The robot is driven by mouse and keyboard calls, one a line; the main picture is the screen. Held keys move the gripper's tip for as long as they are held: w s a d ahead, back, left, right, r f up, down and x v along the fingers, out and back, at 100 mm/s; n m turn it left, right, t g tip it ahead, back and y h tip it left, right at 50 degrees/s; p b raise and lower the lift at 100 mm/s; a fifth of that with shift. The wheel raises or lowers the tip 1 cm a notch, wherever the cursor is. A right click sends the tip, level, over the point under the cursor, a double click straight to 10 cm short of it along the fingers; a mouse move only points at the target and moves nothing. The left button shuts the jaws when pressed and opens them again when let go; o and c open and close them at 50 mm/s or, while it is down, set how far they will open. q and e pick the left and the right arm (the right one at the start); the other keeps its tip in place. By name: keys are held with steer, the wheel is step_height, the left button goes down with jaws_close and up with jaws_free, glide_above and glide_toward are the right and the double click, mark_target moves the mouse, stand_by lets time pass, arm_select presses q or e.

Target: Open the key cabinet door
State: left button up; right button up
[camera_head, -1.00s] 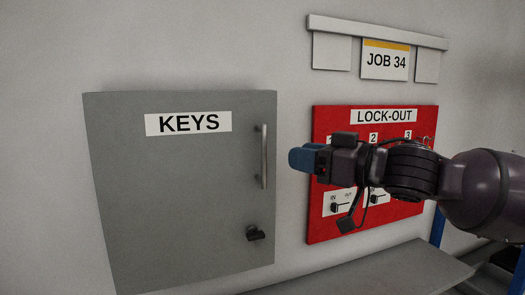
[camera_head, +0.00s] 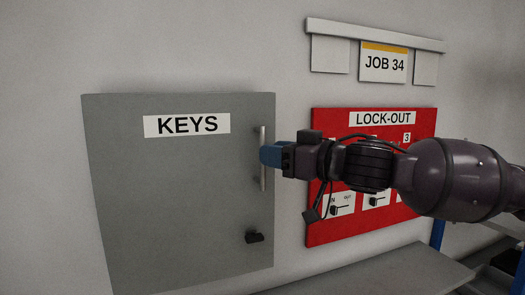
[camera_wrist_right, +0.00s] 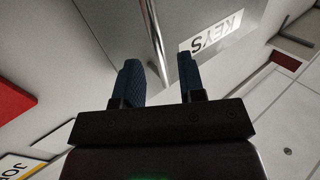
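The grey key cabinet (camera_head: 180,200) hangs on the wall at the left of the head view, with a white KEYS label (camera_head: 187,125). Its door is shut. A vertical silver bar handle (camera_head: 263,180) sits near the door's right edge, with a dark knob (camera_head: 254,237) below it. My right gripper (camera_head: 268,156) is at the handle, its blue fingers overlapping it in the head view. In the right wrist view the fingers (camera_wrist_right: 160,75) are apart, and the handle (camera_wrist_right: 155,38) runs toward the gap between them. Whether they touch it is unclear. My left gripper is not in view.
A red LOCK-OUT board (camera_head: 345,225) hangs right of the cabinet, partly behind my right arm. A JOB 34 card (camera_head: 383,65) hangs on a rail above it. A grey shelf (camera_head: 390,272) runs below. The wall in front of the door's left side is clear.

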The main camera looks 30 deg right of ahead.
mark_target(262, 183)
steer(key=shift+p+x, duration=0.7)
steer(key=shift+x, duration=0.95)
steer(key=shift+c, duration=0.3)
jaws_close()
